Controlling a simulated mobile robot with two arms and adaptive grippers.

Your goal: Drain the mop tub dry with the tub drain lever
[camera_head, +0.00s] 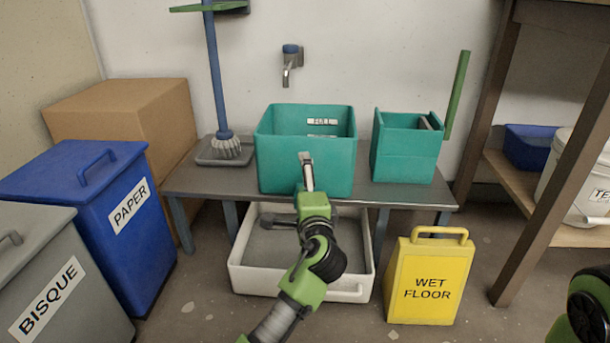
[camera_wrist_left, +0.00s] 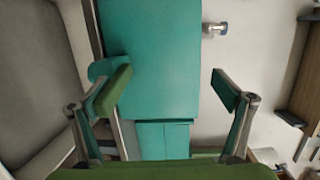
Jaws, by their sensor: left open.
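The teal mop tub (camera_head: 277,167) stands on the grey bench, with a FULL label on its inner back wall. I cannot make out water in it. My left gripper (camera_head: 306,172) is in front of the tub's front wall, empty. In the left wrist view it is open (camera_wrist_left: 172,88), with the tub (camera_wrist_left: 152,55) filling the space beyond the fingers. A small teal piece (camera_wrist_left: 103,67) at the tub's lower front, possibly the drain lever, is partly hidden behind one finger. I cannot tell whether they touch. My right gripper's fingers are out of view.
A white basin (camera_head: 347,292) lies under the bench (camera_head: 193,181), partly behind my left arm. A teal box (camera_head: 408,163) with a green handle (camera_head: 457,95) stands right of the tub. A mop (camera_head: 216,80) stands at left, a tap (camera_head: 288,68) above. A yellow sign (camera_head: 430,260) stands front right.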

